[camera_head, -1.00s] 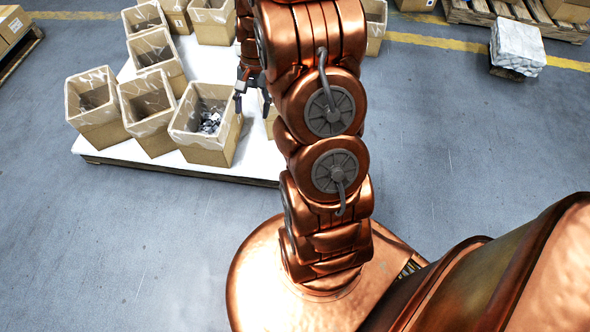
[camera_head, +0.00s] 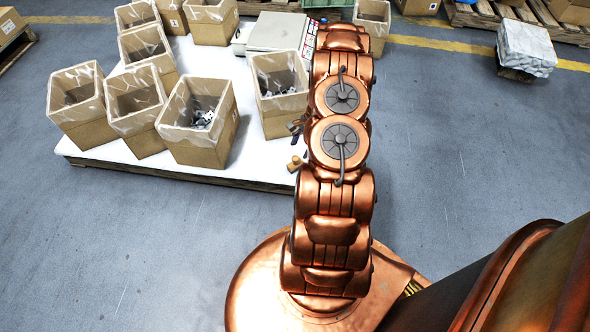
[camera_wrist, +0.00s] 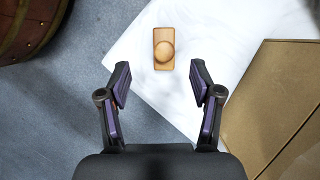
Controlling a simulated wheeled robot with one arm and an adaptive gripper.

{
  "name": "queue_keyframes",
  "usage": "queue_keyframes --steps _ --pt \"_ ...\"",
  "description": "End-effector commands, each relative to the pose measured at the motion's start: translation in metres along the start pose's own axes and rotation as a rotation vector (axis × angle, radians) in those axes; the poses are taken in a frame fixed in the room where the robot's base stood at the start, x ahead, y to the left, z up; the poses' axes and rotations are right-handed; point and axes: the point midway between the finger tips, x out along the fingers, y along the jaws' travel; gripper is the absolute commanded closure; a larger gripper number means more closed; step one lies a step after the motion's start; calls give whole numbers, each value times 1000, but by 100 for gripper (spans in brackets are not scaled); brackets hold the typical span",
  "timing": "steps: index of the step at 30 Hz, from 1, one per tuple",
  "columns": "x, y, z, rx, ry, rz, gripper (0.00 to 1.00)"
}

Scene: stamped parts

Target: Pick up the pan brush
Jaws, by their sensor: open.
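The pan brush is a small tan wooden block with a round knob on top. It lies on the white platform top (camera_wrist: 220,50), in the upper middle of the wrist view (camera_wrist: 164,48). In the head view the brush (camera_head: 295,163) is at the platform's front edge, just left of my arm. My gripper (camera_wrist: 160,80) is open and empty, with its purple-padded fingers spread apart. The brush lies beyond the fingertips, roughly centred on the gap between them. In the head view my arm hides most of the gripper.
A cardboard box with metal parts (camera_head: 279,92) stands close behind the brush; a box wall (camera_wrist: 275,95) fills the wrist view's right side. Another box of parts (camera_head: 198,122) and several lined boxes stand farther left. A scale (camera_head: 277,32) is behind. The front floor (camera_head: 150,240) is clear.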

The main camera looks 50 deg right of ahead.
Motion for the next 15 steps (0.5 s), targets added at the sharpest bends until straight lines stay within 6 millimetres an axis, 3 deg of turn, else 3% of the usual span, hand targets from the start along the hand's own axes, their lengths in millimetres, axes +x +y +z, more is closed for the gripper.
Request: queue_keyframes --steps 4,15 --pt "12 2 -10 21 1 -6 35" --pt "42 0 -10 20 1 -6 35"
